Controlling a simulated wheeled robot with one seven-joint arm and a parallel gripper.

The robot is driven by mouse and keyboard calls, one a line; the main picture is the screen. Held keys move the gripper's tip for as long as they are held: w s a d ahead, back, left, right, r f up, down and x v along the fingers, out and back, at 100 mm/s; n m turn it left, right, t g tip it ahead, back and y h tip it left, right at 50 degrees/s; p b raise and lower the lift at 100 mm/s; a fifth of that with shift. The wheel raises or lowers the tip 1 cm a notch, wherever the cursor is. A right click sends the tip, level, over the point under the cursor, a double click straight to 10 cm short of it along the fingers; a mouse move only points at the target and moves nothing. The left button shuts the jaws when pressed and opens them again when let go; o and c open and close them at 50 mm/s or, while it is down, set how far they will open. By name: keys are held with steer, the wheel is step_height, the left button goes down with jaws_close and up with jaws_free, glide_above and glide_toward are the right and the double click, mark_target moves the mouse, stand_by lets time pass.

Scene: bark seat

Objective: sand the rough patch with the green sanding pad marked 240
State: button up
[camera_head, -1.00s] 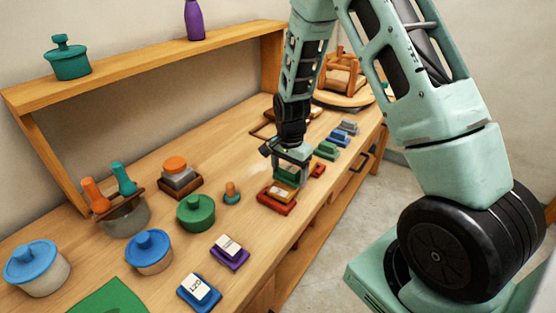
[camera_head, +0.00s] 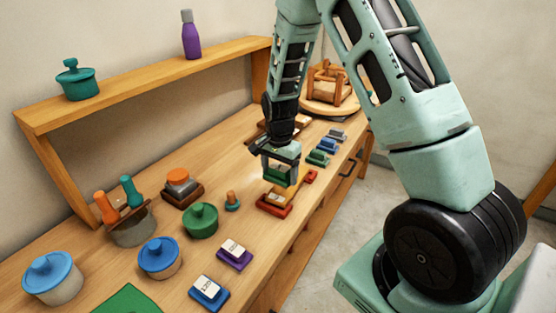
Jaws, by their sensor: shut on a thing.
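My gripper (camera_head: 280,168) hangs over the middle of the bench, shut on a green block-shaped pad (camera_head: 279,179). The pad's marking is too small or turned away to read. Another green pad (camera_head: 318,157) sits in the row farther along the bench. I cannot make out the rough patch. A wooden stool-like piece (camera_head: 331,85) stands on a round board at the far end.
The red tray (camera_head: 274,210), a purple block (camera_head: 234,254) and a blue block marked 120 (camera_head: 209,293) line the front edge. A green-lidded pot (camera_head: 200,220) and a blue-lidded pot (camera_head: 160,258) stand left. A raised shelf (camera_head: 150,88) runs behind.

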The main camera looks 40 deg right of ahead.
steer(key=shift+r+p, duration=0.75)
steer(key=shift+r, duration=0.6)
